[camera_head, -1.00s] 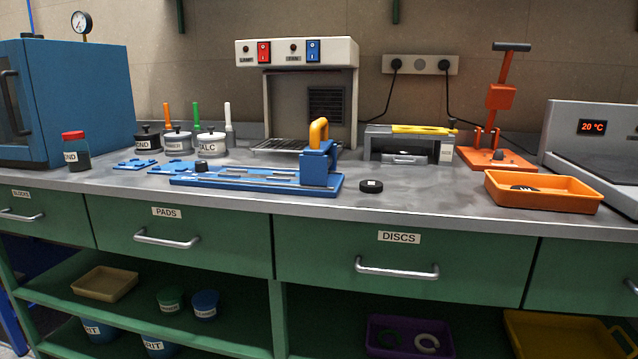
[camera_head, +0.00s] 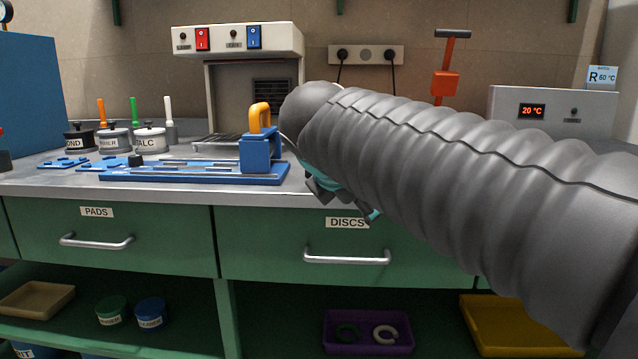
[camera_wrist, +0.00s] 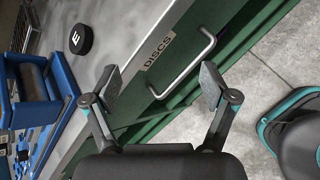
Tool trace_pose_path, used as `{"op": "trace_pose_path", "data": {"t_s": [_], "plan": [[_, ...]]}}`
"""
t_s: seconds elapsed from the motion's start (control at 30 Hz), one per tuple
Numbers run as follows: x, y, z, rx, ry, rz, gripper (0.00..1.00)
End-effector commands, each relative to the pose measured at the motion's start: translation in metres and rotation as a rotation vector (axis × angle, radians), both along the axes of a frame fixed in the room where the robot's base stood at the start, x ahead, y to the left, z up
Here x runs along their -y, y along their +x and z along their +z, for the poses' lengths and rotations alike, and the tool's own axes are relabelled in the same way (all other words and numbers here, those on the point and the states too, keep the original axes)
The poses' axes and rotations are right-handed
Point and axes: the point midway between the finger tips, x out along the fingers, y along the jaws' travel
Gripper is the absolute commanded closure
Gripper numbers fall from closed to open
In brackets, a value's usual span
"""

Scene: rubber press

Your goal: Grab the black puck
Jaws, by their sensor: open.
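The black puck (camera_wrist: 83,39) lies flat on the grey worktop in the wrist view, with a white letter on its top. It sits near the counter's front edge, beside the blue sliding fixture. In the head view my arm hides the puck. My gripper (camera_wrist: 158,88) is open and empty in the wrist view. Its fingers are over the counter's front edge and the drawer marked DISCS, apart from the puck, which lies up and left of them. In the head view only a small part of my gripper (camera_head: 340,193) shows below my arm, by the counter edge.
The blue fixture with the orange handle (camera_head: 258,150) stands left of my arm. The DISCS drawer handle (camera_wrist: 190,65) juts out near my right finger. Lidded pots (camera_head: 150,140) and a white press (camera_head: 236,42) stand further back. Worktop around the puck is bare.

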Motion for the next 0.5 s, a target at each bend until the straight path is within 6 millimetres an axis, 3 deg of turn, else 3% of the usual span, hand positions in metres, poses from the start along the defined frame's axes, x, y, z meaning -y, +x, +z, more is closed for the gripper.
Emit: {"op": "trace_pose_path", "data": {"t_s": [0.03, 0.2, 0.37, 0.5], "plan": [[-0.023, 0.012, 0.008, 0.013, -0.107, 0.09, 0.16], [-0.073, 0.035, 0.042, 0.049, -0.421, 0.298, 0.16], [-0.098, 0.042, 0.059, 0.066, -0.578, 0.384, 0.16], [-0.101, 0.052, 0.059, 0.068, -0.619, 0.402, 0.16]]}}
